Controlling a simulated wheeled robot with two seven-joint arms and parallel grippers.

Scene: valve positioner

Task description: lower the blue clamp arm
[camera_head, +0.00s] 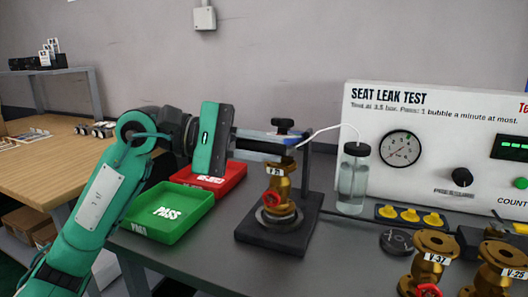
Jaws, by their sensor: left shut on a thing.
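The blue clamp arm (262,145) shows as a grey and blue bar that lies roughly level above a brass valve (277,190) with a red handwheel. A black knob (284,126) tops the bar at its right end. The valve stands on a round seat on a dark fixture base (277,238). My left gripper (236,141) comes in from the left and is shut on the left end of the clamp arm. Its green body hides part of that end. My right gripper is not in view.
A green PASS tray (166,213) and a red tray (236,178) lie left of the fixture. A bubble jar (352,180) and the SEAT LEAK TEST panel (440,150) stand to the right. More brass valves (430,262) stand at the front right.

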